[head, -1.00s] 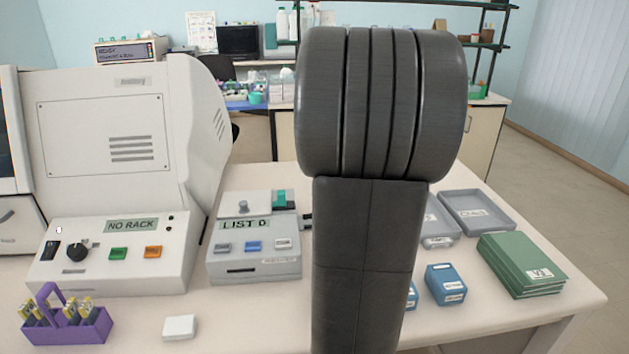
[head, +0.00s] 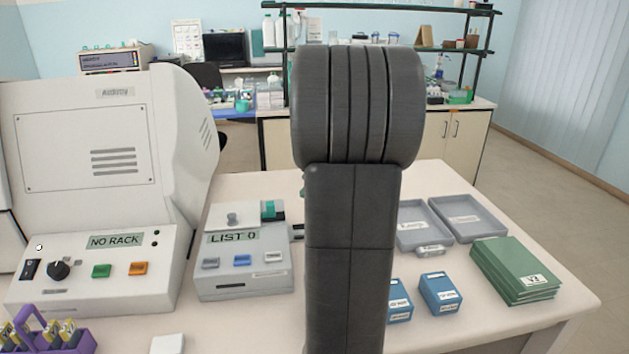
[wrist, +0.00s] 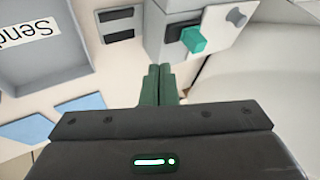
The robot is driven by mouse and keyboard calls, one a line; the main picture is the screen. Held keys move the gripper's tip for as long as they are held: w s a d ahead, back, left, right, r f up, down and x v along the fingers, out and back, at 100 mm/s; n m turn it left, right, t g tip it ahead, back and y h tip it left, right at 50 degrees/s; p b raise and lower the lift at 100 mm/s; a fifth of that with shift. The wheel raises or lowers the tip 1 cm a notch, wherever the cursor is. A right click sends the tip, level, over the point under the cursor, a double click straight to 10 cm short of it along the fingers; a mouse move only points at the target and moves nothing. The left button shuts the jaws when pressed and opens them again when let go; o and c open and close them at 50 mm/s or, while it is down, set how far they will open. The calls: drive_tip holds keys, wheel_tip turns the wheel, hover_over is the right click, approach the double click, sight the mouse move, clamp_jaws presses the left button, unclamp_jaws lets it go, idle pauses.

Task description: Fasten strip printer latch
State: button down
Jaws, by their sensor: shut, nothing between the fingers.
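The strip printer (head: 228,288) is a grey box with a "LIST 0" display and several buttons, left of my arm in the head view. Its teal latch (head: 268,209) sits at the top right, beside a pale lid with a round knob (head: 232,218). In the wrist view the printer (wrist: 160,28) is at the top, with the teal latch (wrist: 194,40) sticking out and the knob (wrist: 237,18) to its right. My gripper (wrist: 159,68) has its green fingers together, empty, below and left of the latch and seemingly apart from it. My arm hides most of the gripper in the head view.
A large white machine (head: 85,125) reading "NO RACK" stands left of the printer. A purple rack (head: 80,345) is at front left. Right of my arm are grey trays (head: 425,240), blue boxes (head: 438,292) and green folders (head: 512,270).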

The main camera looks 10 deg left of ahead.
sight(269, 209)
drive_tip(key=a+f, duration=0.1)
drive_tip(key=a, duration=0.1)
drive_tip(key=a+f+p, duration=0.1)
drive_tip(key=a, duration=0.1)
drive_tip(key=a+f, duration=0.1)
drive_tip(key=a, duration=0.1)
drive_tip(key=shift+a+f+p, duration=0.1)
drive_tip(key=shift+f+p, duration=0.1)
drive_tip(key=shift+p, duration=0.1)
drive_tip(key=shift+s, duration=0.1)
drive_tip(key=shift+s+a+b, duration=0.25)
drive_tip(key=shift+a+b, duration=0.2)
drive_tip(key=shift+a, duration=0.5)
drive_tip(key=shift+d, duration=0.1)
